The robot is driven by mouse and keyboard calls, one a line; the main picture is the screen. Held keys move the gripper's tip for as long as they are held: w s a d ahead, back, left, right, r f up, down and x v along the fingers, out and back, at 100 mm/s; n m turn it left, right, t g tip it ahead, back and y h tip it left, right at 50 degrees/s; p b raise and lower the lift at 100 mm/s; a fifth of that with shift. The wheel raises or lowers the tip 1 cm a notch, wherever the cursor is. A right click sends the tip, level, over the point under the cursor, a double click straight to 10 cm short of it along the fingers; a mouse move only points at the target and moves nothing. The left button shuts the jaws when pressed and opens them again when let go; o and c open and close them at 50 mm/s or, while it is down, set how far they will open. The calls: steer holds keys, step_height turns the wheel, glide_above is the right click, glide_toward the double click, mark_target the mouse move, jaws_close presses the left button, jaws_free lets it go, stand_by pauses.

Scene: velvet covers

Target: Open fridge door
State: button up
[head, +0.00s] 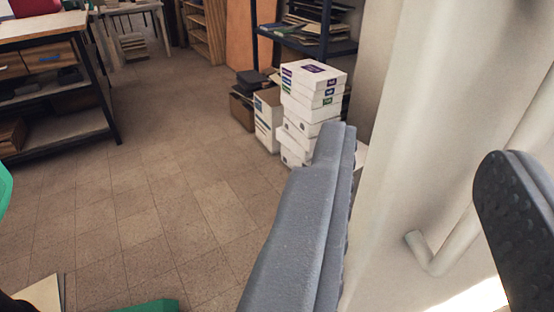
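A cream-white upright panel with a tubular handle fills the right side; it looks like the fridge door (412,125), seen very close and at a slant. Its pale bar handle (450,245) bends out from the panel and runs up to the right, partly hidden behind my right finger. My gripper (418,150) is open, with one grey finger left of the handle and a dark, studded finger over it at the right. I see nothing held between the fingers. Whether a finger touches the handle or the panel I cannot tell. The rest of the fridge is out of view.
White boxes (313,78) are stacked beyond my left finger, beside a dark shelf rack (308,45). A workbench (45,27) with drawers stands at the left. The tiled floor (165,190) between is clear. Green pieces, unclear what, show at the lower left.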

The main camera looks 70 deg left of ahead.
steer(key=shift+s+a, duration=0.2)
steer(key=shift+s, duration=0.2)
